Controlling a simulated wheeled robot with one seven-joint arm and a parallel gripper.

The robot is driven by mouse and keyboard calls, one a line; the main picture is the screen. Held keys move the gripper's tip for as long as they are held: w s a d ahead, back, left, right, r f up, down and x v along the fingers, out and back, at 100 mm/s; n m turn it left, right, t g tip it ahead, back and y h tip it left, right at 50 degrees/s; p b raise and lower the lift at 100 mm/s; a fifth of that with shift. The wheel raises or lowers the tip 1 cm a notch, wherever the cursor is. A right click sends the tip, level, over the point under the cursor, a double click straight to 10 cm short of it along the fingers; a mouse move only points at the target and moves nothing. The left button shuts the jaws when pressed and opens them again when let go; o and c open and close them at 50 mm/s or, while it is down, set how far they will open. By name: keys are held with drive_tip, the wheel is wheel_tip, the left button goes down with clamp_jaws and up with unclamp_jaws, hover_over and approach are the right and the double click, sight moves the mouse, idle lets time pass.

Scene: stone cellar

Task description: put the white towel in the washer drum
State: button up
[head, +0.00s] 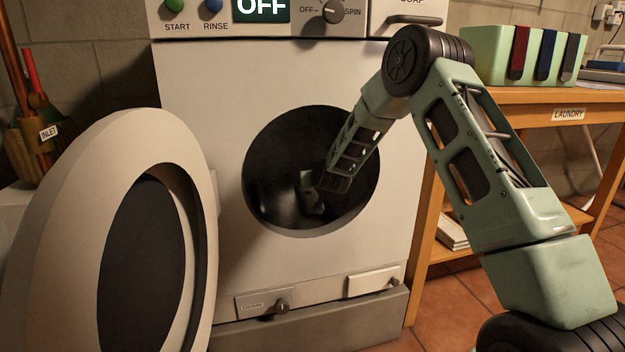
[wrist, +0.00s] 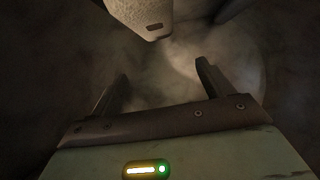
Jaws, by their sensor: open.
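The washer (head: 280,80) stands in front of me with its round door (head: 140,150) swung open to the left. My arm reaches through the opening into the dark drum (head: 275,195). My gripper (wrist: 160,72) is open inside the drum, with nothing seen between its fingers. In the wrist view a mottled grey, cloudy drum surface lies beyond the fingertips. A pale speckled block with a dark slot (wrist: 143,14) shows at the top; I cannot tell what it is. I cannot make out the white towel for sure in either view.
A wooden table (head: 510,96) marked LAUNDRY stands to the right, with a green bin (head: 490,55) holding hanging cloths in dark colours. Copper pipes (head: 22,100) stand at the left. The washer's display (head: 262,8) reads OFF. The opening's rim surrounds my forearm.

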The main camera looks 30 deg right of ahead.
drive_tip(key=p+v, duration=0.5)
drive_tip(key=v, duration=1.2)
drive_tip(key=shift+s, duration=0.3)
drive_tip(key=s+a+n+g+y, duration=0.3)
drive_tip(key=s+a, duration=0.3)
drive_tip(key=a, duration=0.5)
drive_tip(key=s+a+n+g+y, duration=0.25)
drive_tip(key=s+a, duration=0.25)
drive_tip(key=a, duration=0.6)
drive_tip(key=s+a+r+n+g+h, duration=0.1)
drive_tip(key=s+a+n+g, duration=0.2)
drive_tip(key=s, duration=0.9)
drive_tip(key=s+a+r+n+g, duration=0.1)
drive_tip(key=s+a+n+g, duration=0.2)
drive_tip(key=s, duration=1)
wheel_tip(320, 180, up, 35)
drive_tip(key=p, duration=3.4)
drive_tip(key=shift+s+f+m+g+p, duration=0.15)
drive_tip(key=shift+s+m+g+p, duration=0.05)
drive_tip(key=shift+m+g+p, duration=0.2)
